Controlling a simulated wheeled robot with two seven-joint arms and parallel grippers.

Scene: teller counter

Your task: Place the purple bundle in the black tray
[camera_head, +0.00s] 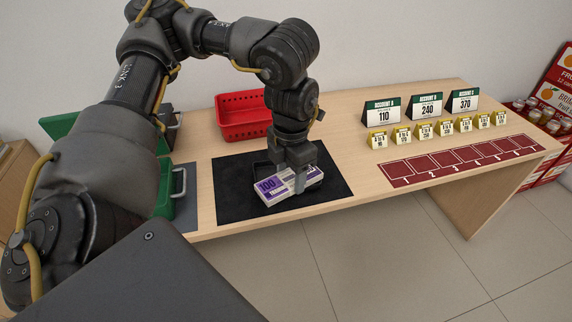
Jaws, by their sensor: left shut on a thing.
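The purple bundle (273,187) is a white and purple block marked 100. My left gripper (298,180) comes down from above and is shut on it. The bundle is over the near part of the black mat (232,182). The black tray (261,168) shows only in part behind the bundle and the gripper, on the mat. I cannot tell whether the bundle touches the tray or is held just above it. My right gripper does not show.
A red basket (243,117) stands behind the mat. Green containers (163,196) are at the left, partly behind my arm. The counter's front edge is close to the mat.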

